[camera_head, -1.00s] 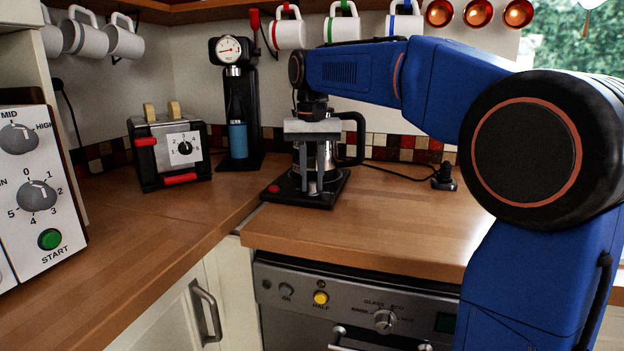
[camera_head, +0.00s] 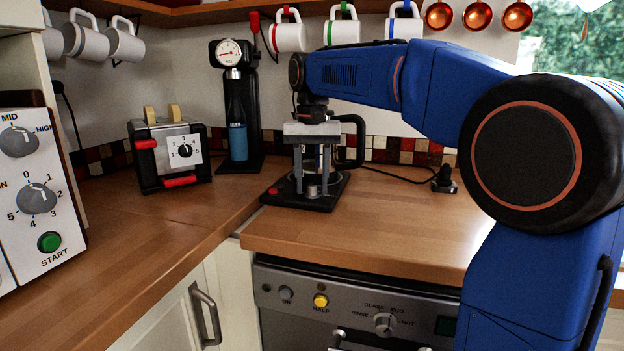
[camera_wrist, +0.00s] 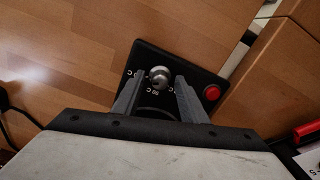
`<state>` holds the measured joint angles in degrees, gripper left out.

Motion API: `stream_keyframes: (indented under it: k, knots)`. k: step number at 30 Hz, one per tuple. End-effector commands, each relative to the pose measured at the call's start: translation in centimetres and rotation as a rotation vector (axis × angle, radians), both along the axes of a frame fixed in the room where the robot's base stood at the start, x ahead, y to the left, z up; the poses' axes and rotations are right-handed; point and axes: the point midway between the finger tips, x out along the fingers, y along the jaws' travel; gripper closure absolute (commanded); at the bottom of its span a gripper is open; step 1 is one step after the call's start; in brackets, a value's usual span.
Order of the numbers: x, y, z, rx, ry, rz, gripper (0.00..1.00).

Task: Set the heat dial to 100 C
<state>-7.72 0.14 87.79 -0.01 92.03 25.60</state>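The heat dial (camera_head: 312,191) is a small round silver knob on the front of a black kettle base (camera_head: 330,198). It also shows in the wrist view (camera_wrist: 160,76), with small pale temperature marks around it. One mark looks like 80 C; the others and the dial's pointer are too small to read. A kettle with a black handle (camera_head: 354,142) stands on the base, mostly hidden behind my gripper (camera_head: 312,168). My gripper points down above the dial. Its two grey fingers are apart, and in the wrist view the knob shows between their tips. I cannot tell whether they touch it.
A red button (camera_wrist: 212,92) sits on the base beside the dial. A toaster (camera_head: 170,152) and a soda machine with a blue bottle (camera_head: 237,130) stand to the left. A black plug (camera_head: 444,180) lies right of the base. The wooden counter (camera_head: 400,225) in front is clear.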

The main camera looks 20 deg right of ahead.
Motion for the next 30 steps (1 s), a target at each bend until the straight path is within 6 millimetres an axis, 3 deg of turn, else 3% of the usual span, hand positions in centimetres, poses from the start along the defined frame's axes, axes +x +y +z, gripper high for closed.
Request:
stream_keyframes:
  k: [8,24,30]
  knots:
    - [0.1,0.0,2.2,0.0,-0.002,0.0,0.61]
    - [0.2,0.0,12.8,0.0,-0.003,0.0,0.61]
    - [0.1,0.0,15.7,0.001,-0.001,0.0,0.61]
